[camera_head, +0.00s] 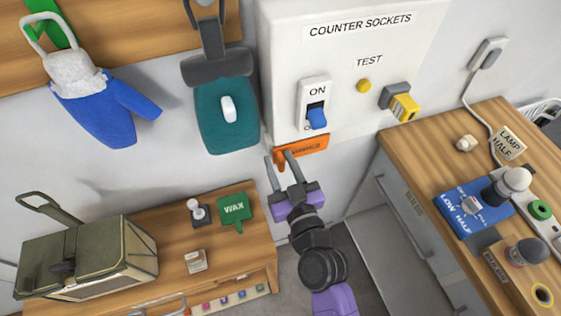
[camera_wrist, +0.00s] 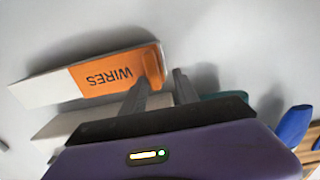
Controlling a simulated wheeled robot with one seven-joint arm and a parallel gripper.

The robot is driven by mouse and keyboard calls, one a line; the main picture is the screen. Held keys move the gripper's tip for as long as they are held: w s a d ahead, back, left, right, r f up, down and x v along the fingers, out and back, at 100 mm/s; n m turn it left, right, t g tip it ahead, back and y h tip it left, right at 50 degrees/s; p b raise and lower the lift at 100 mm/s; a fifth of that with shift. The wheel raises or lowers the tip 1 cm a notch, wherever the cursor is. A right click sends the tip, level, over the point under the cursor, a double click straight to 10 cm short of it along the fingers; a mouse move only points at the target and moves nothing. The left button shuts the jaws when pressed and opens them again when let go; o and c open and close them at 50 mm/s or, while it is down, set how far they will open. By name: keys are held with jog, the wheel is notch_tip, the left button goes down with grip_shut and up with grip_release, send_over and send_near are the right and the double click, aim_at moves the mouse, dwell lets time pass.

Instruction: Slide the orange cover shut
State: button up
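The orange cover (camera_head: 308,148) sits low on the white wall panel, below the ON switch. In the wrist view the cover (camera_wrist: 108,74) reads WIRES upside down and has a raised end at its right. A bare pale strip (camera_wrist: 45,89) shows on its left. My gripper (camera_head: 278,158) is open at the cover's left end in the head view.
The panel (camera_head: 280,60) holds a blue switch (camera_head: 317,117), a yellow TEST button (camera_head: 363,86) and a yellow plug (camera_head: 404,107). A teal cleaner (camera_head: 210,125) hangs at the left. A wooden bench (camera_head: 165,268) and a counter (camera_head: 415,160) flank my arm.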

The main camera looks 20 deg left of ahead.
jog(key=shift+s+d+f, duration=0.1)
jog(key=shift+s+d, duration=0.15)
jog(key=shift+s, duration=0.05)
jog(key=b+v, duration=0.3)
jog(key=v, duration=0.4)
dwell(0.3)
